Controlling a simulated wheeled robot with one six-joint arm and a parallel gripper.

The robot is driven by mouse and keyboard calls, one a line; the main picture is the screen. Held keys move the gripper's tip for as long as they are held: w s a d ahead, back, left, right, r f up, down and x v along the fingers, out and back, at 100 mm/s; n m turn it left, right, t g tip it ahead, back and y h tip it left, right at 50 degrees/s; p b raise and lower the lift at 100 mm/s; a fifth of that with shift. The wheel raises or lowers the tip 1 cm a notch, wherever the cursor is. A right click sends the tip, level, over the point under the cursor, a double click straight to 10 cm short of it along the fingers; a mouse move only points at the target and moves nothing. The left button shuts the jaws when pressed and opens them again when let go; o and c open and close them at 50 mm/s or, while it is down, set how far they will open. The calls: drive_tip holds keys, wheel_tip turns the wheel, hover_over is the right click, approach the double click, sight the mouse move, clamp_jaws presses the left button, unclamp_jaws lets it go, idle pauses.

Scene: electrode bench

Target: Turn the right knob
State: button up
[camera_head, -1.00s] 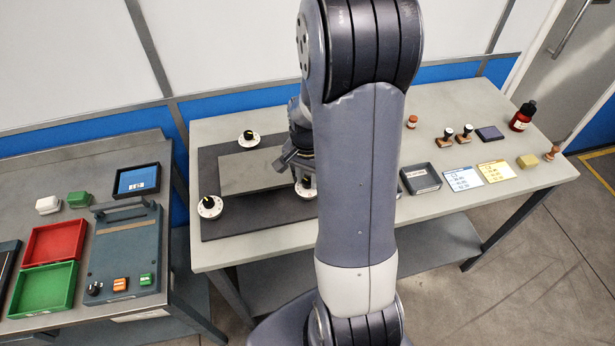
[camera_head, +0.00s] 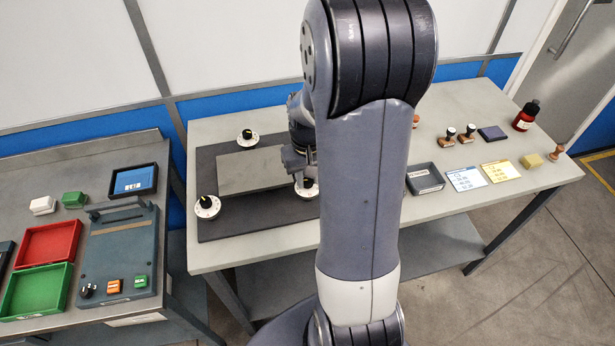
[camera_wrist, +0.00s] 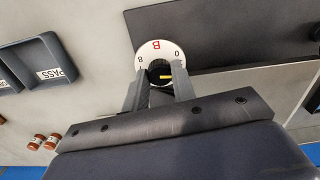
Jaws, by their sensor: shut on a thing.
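The right knob (camera_head: 307,184) is black on a white round dial (camera_head: 308,193), at the front right of the part of the dark mat that shows. My gripper (camera_wrist: 160,84) is shut on it, one finger on each side of the black knob (camera_wrist: 158,70). The knob's yellow pointer line lies about level and points right in that view. The fingers hide part of the knob and dial. In the head view my arm hides what lies just right of the knob.
Two more knobs stand on the dark mat (camera_head: 208,230), one at the back (camera_head: 247,136) and one at the front left (camera_head: 207,205). A grey plate (camera_head: 250,170) lies between them. Right of my arm are a dark tray (camera_head: 424,178), cards and stamps.

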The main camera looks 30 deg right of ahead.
sight(307, 180)
drive_tip(key=shift+n, duration=0.6)
drive_tip(key=o, duration=1)
wheel_tip(307, 180, up, 11)
drive_tip(key=shift+b, duration=0.35)
drive_tip(key=shift+f, duration=0.15)
